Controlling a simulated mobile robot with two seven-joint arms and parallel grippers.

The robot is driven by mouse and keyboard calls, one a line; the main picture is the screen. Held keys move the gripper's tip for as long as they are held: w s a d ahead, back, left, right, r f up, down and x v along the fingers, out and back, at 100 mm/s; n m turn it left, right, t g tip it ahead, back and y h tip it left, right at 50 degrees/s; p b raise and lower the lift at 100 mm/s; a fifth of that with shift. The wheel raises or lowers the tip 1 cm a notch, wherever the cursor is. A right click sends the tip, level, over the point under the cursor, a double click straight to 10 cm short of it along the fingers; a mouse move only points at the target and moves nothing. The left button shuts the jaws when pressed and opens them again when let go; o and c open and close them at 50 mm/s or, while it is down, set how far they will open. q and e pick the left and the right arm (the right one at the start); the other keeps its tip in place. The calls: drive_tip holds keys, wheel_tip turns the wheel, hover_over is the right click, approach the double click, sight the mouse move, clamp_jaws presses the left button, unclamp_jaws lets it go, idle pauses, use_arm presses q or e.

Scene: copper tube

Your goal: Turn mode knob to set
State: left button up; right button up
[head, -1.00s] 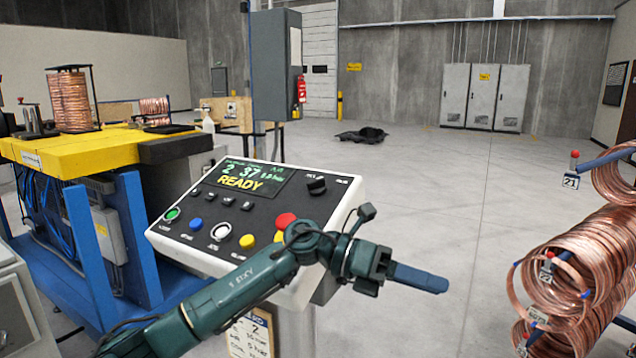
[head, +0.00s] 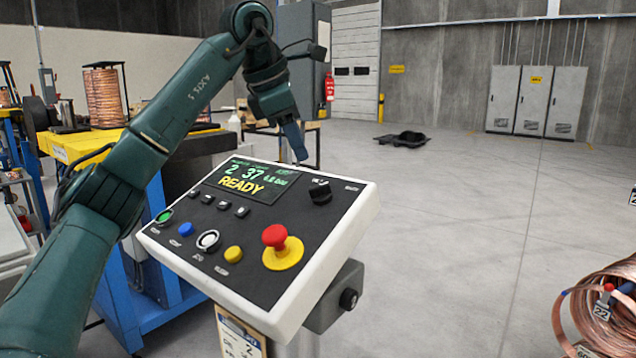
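The mode knob (head: 320,192) is a black rotary knob at the upper right of the white-rimmed control panel (head: 363,215), beside the display. Its small label is too blurred to read. The display (head: 243,180) shows "2", "37" and "READY" in green and yellow. My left gripper (head: 297,152) points down above the panel's far edge, up and left of the knob and apart from it. Its blue fingers look close together as one narrow shape; whether they are open cannot be told. My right gripper is not in view.
The panel also bears a red mushroom button (head: 275,237) on a yellow base, a yellow button (head: 233,254), and white, blue and green ones. Copper coils (head: 600,310) stand at the lower right. A yellow-topped bench (head: 80,147) is at left.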

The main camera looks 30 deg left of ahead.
sight(318, 185)
use_arm(q)
drive_tip(key=x, duration=0.9)
drive_tip(key=shift+w+f, duration=0.2)
drive_tip(key=shift+f, duration=0.1)
drive_tip(key=shift+c, duration=0.2)
clamp_jaws()
